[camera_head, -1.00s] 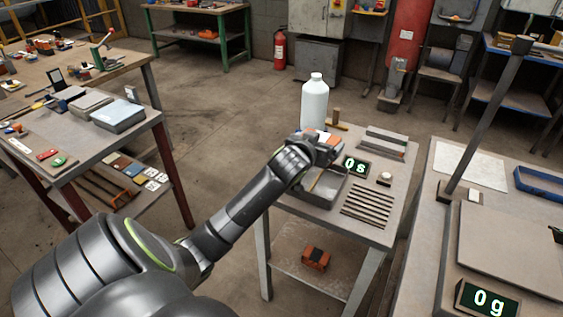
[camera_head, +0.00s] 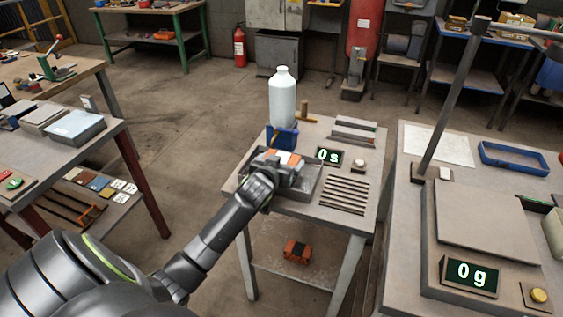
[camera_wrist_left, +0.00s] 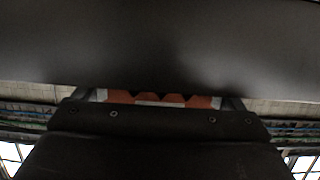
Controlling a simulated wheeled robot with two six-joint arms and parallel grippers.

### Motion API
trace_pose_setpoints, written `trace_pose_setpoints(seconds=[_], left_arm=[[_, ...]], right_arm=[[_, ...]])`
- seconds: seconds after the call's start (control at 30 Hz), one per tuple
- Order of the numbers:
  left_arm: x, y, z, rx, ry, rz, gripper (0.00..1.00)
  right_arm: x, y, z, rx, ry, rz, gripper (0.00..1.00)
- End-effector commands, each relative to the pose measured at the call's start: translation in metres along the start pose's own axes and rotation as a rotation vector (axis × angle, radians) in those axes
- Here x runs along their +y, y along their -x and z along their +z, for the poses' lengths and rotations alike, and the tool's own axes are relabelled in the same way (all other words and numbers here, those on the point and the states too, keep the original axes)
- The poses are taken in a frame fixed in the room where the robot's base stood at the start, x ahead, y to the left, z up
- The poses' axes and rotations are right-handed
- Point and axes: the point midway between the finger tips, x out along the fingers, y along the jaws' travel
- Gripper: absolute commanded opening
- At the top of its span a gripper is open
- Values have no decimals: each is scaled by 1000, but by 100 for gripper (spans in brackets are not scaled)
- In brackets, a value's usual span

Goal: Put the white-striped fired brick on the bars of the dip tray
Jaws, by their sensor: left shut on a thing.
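My left gripper (camera_head: 287,168) is over the left part of the small table, above the dark grey tray (camera_head: 308,188), and hides much of it. It is shut on an orange-red brick with white on it (camera_head: 284,157). In the left wrist view a narrow strip of the brick (camera_wrist_left: 160,99) shows between dark gripper parts, with a pale band on it. I cannot tell whether the brick touches the tray, and bars inside the tray are not visible. My right gripper is not in view.
A rack of dark bars (camera_head: 344,195) lies right of the tray. A display reading 0 s (camera_head: 328,156), a white bottle (camera_head: 283,100) and a blue object (camera_head: 282,137) stand behind. A scale (camera_head: 486,228) is on the right table.

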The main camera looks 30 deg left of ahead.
Motion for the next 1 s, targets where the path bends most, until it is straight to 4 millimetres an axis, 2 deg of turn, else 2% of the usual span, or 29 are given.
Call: trace_pose_setpoints(seconds=[0.23, 0.27, 0.33, 0.67, 0.77, 1.0], left_arm=[[0, -1, 2, 2, -1, 0, 59], [0, -1, 3, 0, 0, 0, 92], [0, -1, 2, 0, 0, 0, 100], [0, 3, -1, 0, -1, 0, 100], [0, 13, 0, 0, -1, 0, 100], [0, 52, 0, 0, 0, 0, 100]], right_arm=[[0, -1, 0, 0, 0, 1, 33], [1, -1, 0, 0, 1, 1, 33], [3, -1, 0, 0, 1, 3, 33], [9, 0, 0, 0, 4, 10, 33], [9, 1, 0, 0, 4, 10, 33], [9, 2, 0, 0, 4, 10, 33]])
